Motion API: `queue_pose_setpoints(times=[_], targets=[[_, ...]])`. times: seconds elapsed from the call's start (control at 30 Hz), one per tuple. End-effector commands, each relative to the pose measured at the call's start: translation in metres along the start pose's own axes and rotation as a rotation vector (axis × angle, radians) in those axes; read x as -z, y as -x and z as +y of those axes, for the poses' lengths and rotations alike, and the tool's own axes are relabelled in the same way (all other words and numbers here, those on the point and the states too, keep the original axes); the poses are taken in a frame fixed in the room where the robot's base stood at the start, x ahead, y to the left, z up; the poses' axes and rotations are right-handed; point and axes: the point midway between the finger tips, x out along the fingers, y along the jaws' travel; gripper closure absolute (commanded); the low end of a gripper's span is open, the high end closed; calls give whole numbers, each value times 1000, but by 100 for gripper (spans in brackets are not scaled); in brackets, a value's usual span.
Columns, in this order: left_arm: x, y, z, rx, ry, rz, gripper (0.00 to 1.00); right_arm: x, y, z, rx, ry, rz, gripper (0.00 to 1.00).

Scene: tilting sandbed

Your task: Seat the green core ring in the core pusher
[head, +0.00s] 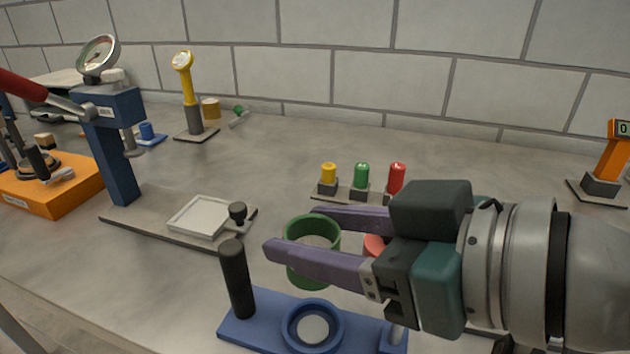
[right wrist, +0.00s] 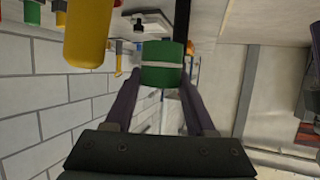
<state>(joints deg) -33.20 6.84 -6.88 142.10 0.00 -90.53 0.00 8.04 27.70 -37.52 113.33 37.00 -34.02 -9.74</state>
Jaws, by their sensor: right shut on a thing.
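The green core ring (head: 306,281) is held between the two purple fingers of my right gripper (head: 294,232). The right wrist view shows the ring (right wrist: 161,74) with a pale band across it, between the fingertips. The core pusher (head: 243,329) is a blue base with an upright black post (head: 236,280) and a round blue seat (head: 291,330) with a pale centre. The ring is in the air above and behind the seat, apart from it. Part of the pusher's right side is hidden by my right gripper. My left gripper is not in view.
A blue press (head: 115,150) with a gauge and a plate carrying a white tray (head: 200,216) stands at left. An orange device (head: 60,190) is beside it. Yellow, green and red topped pegs (head: 362,175) stand behind my gripper. A salmon-coloured thing (head: 374,245) is partly hidden by the gripper.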

Motion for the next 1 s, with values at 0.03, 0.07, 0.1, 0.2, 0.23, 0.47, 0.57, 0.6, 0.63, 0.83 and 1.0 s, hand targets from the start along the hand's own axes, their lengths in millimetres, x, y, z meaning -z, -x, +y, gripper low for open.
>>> queue_pose_setpoints(times=[0.03, 0.07, 0.1, 0.2, 0.23, 0.47, 0.57, 0.6, 0.63, 0.83, 1.0], targets=[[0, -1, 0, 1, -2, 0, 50, -1, 0, 0, 0, 0, 0, 100], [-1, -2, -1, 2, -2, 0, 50, -2, -1, 0, 0, 0, 0, 100], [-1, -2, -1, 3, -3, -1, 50, -2, -1, 0, 0, 0, 0, 100], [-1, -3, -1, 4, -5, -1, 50, -4, -2, 0, 0, 1, 1, 100], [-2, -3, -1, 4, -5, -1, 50, -4, -2, 0, 0, 1, 1, 100], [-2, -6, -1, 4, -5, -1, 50, -7, -3, 0, 0, 1, 0, 100], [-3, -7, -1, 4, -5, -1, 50, -8, -4, 0, 0, 1, 0, 100], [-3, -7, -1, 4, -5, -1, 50, -9, -4, 0, 0, 1, 0, 100], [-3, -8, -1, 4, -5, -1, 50, -10, -4, 0, 0, 1, 0, 100], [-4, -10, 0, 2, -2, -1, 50, -12, -5, 0, 0, 0, 0, 100], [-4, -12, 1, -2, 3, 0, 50, -15, -6, 0, 0, 0, 0, 100]])
